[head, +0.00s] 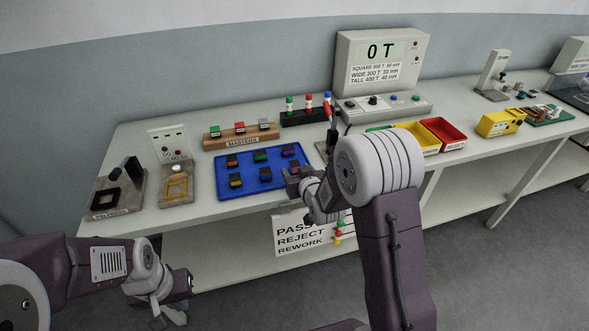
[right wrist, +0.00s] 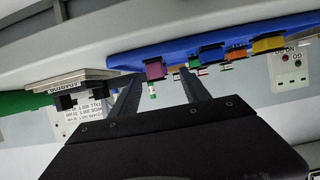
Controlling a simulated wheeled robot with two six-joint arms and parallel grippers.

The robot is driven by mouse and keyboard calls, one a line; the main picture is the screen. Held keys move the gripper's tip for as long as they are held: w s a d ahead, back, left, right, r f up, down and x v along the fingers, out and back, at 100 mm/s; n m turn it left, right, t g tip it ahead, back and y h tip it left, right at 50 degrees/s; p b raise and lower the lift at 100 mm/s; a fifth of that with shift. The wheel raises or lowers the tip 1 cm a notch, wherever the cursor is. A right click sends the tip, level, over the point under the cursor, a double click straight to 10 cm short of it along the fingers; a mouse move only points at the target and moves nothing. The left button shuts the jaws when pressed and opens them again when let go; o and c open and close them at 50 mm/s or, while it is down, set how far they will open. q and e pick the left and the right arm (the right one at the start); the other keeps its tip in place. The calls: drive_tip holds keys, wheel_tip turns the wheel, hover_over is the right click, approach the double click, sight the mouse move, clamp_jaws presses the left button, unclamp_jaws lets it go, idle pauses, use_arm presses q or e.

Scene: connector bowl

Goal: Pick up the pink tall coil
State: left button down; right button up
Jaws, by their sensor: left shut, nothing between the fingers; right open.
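A pink-magenta coil (right wrist: 155,69) with a dark base sits on the blue tray (right wrist: 182,48), which appears upside down in the right wrist view. My right gripper (right wrist: 160,88) is open and empty, and the coil appears between its two fingertips; I cannot tell the remaining gap. In the head view my right gripper (head: 291,178) is at the front right of the blue tray (head: 222,192) and partly covers that corner. Coil heights are hard to judge. My left gripper (head: 172,315) is shut and empty, low in front of the bench at the left.
Other coils stand on the tray, including orange (right wrist: 236,53) and yellow (right wrist: 269,44) ones. A wooden masters block (head: 240,136) and a tester with a "0 T" display (head: 382,65) stand behind. Red (head: 442,133) and yellow bins are to the right. Two fixtures stand left of the tray.

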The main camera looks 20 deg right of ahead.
sight(295, 164)
drive_tip(key=x, duration=0.5)
drive_tip(key=shift+w+d, duration=0.1)
drive_tip(key=shift+d, duration=0.25)
drive_tip(key=shift+r, duration=0.15)
drive_tip(key=shift+c, duration=0.6)
clamp_jaws()
drive_tip(key=shift+r, duration=0.45)
drive_tip(key=r, duration=0.2)
drive_tip(key=d+r, duration=0.1)
drive_tip(key=r, duration=0.1)
drive_tip(key=shift+w+p, duration=0.25)
drive_tip(key=shift+p, duration=0.15)
drive_tip(key=w+d+r+p, duration=0.3)
drive_tip(key=w+d+r, duration=0.3)
drive_tip(key=d, duration=0.2)
drive_tip(key=shift+d, duration=0.2)
